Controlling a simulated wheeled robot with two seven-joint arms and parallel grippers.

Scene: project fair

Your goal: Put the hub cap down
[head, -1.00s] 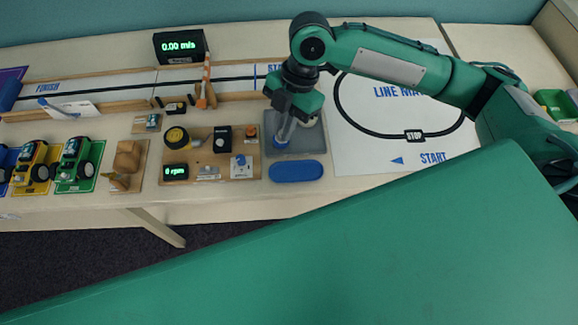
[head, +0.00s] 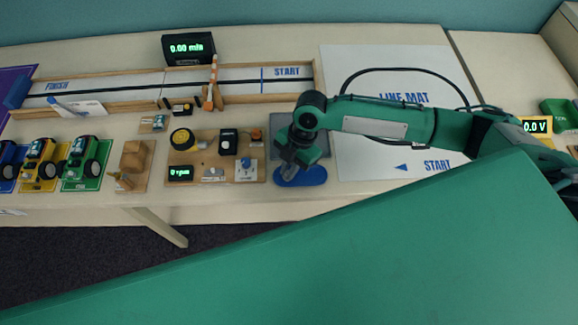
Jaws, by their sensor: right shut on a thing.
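My right gripper (head: 288,168) points down over the left part of a blue oval pad (head: 314,177) at the table's front. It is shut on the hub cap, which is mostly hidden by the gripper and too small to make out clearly. I cannot tell whether the hub cap touches the pad. A grey tray (head: 279,124) lies just behind, partly covered by my arm. My left gripper is not in view.
A wooden board (head: 214,174) with a yellow wheel (head: 182,138) and a black box (head: 228,141) is close on the left. The line mat (head: 372,163) lies to the right. Toy trucks (head: 85,158) stand at the far left. A track with a speed display (head: 188,48) runs behind.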

